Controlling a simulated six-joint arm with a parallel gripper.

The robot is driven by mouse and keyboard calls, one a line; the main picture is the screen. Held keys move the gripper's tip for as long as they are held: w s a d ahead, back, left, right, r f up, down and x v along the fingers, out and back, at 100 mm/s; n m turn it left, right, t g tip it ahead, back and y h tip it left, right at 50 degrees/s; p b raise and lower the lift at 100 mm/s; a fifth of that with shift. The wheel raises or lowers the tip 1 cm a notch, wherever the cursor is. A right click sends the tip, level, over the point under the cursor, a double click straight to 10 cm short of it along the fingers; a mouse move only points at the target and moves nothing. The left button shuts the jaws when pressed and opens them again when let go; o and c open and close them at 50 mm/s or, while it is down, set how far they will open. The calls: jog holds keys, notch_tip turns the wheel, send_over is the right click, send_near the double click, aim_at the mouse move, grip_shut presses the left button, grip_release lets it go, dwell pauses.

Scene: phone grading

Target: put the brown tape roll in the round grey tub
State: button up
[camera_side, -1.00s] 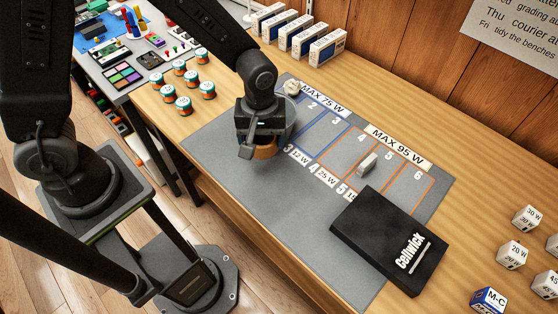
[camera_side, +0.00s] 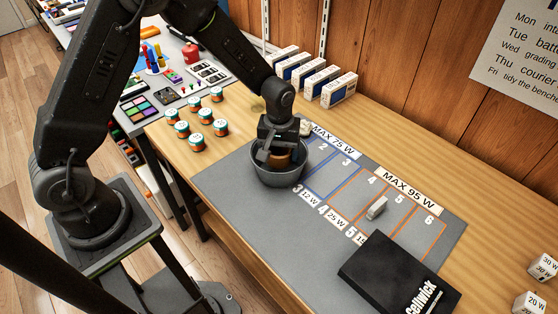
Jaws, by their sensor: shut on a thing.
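The round grey tub (camera_side: 281,178) stands on the grey mat, left of the numbered bays. My gripper (camera_side: 276,155) points down over the tub's opening and is shut on the brown tape roll (camera_side: 284,158). The roll shows between the fingers, at or inside the tub's mouth. Its lower part is hidden behind the tub's near wall, so I cannot tell whether it touches the tub's floor. The tub's far rim is partly hidden behind my gripper.
A white round object (camera_side: 305,127) stands close behind the tub. A black Cellwick box (camera_side: 400,275) and a small pale block (camera_side: 377,207) lie on the mat (camera_side: 240,205) at the right.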

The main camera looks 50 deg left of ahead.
jog(key=shift+f, duration=2.4)
jog(key=o, duration=0.7)
jog(key=shift+f, duration=0.15)
jog(key=shift+c, duration=0.2)
notch_tip(320, 180, up, 13)
notch_tip(320, 180, up, 12)
jog(key=m+t, duration=0.2)
jog(key=m, duration=0.1)
send_over(279, 164)
jog(key=s+a, duration=0.4)
jog(key=s, duration=0.2)
jog(key=s+r+m+t, duration=0.3)
jog(key=s+r+m, duration=0.1)
jog(key=s, duration=0.9)
jog(key=shift+s+a+r+m+t, duration=0.2)
jog(key=shift+a+r+m+t, duration=0.1)
jog(key=shift+r, duration=0.4)
